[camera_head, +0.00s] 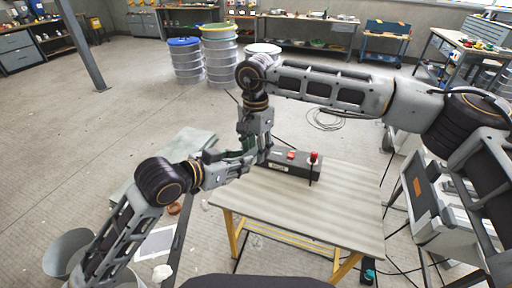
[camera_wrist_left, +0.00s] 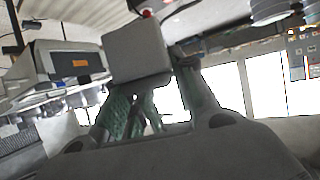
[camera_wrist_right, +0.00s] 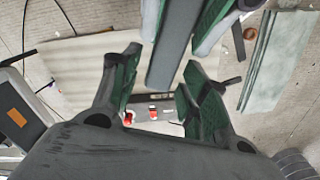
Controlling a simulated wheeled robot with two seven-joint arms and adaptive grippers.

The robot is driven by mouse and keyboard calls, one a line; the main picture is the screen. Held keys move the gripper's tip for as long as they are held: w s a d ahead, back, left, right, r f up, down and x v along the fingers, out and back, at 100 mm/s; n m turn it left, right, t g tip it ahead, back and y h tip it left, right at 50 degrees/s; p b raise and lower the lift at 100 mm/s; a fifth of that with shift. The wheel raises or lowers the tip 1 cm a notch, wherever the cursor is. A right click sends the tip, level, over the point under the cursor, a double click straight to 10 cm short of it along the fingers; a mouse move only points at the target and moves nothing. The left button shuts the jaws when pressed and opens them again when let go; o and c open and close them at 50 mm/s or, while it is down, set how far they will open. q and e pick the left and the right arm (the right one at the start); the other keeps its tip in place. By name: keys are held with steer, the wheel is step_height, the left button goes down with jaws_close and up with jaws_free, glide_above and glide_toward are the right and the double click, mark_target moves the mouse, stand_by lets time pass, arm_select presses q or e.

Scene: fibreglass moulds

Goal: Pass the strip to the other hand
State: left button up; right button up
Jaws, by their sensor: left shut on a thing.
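The strip (camera_wrist_right: 172,55) is a grey bar in the right wrist view. My left gripper (camera_head: 232,160) is shut on it; its green-padded fingers flank the strip at the top of that view. The strip's free end reaches down between the spread fingers of my right gripper (camera_wrist_right: 160,72). The right gripper is open, with a gap on each side of the strip. In the left wrist view a pale grey face, apparently the strip (camera_wrist_left: 136,52), shows beyond the left fingertips. In the head view both grippers meet above the table's left edge and largely hide the strip.
A table (camera_head: 325,205) with yellow legs stands below; its front and right are clear. A dark control box (camera_head: 292,165) with red buttons sits at its back left. A greenish slab (camera_wrist_right: 275,60) lies beyond the table. A cabinet (camera_head: 425,190) stands right.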

steer(key=c, duration=0.7)
arm_select(q)
steer(key=o, duration=1.1)
arm_select(e)
steer(key=shift+c, duration=0.7)
